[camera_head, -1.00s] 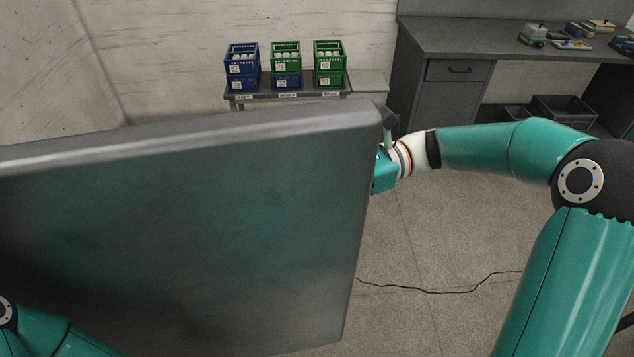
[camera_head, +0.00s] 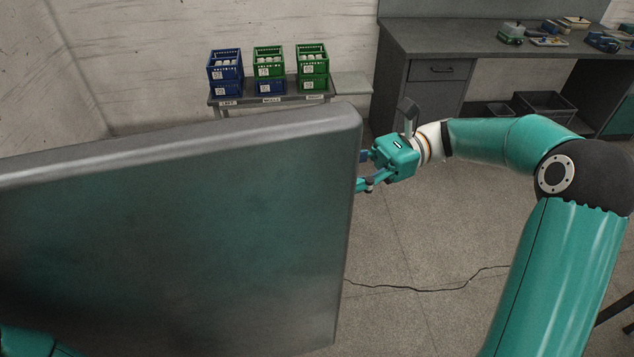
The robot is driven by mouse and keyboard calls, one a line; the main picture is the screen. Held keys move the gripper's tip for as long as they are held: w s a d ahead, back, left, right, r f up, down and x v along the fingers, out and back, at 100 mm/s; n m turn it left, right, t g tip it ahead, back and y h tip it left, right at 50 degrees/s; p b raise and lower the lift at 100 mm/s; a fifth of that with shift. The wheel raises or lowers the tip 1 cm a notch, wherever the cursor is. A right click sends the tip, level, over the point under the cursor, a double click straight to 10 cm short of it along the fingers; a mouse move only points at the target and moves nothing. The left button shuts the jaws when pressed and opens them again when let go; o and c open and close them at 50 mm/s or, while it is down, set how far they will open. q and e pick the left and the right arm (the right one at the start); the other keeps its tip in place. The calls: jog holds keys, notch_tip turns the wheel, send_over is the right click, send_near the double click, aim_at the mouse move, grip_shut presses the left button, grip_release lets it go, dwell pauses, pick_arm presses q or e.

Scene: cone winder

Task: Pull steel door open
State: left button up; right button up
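The steel door (camera_head: 180,220) is a large grey panel filling the left and middle of the head view, with its free vertical edge toward the right. Its near face shows no handle, and its far side is hidden. My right gripper (camera_head: 362,171) is just right of that edge, near its upper part. Its two fingers are spread apart and point left toward the door. I see nothing between them; whether a fingertip touches the edge I cannot tell. Only a bit of my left arm shows at the lower left corner; my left gripper is out of view.
Behind the door, a small grey table (camera_head: 345,84) holds blue crates (camera_head: 226,72) and green crates (camera_head: 312,66). A grey workbench (camera_head: 440,42) with small items stands at the back right.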

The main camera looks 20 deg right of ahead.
jog(key=d, duration=0.4)
jog(key=shift+w+d, duration=0.15)
jog(key=shift+d, duration=0.15)
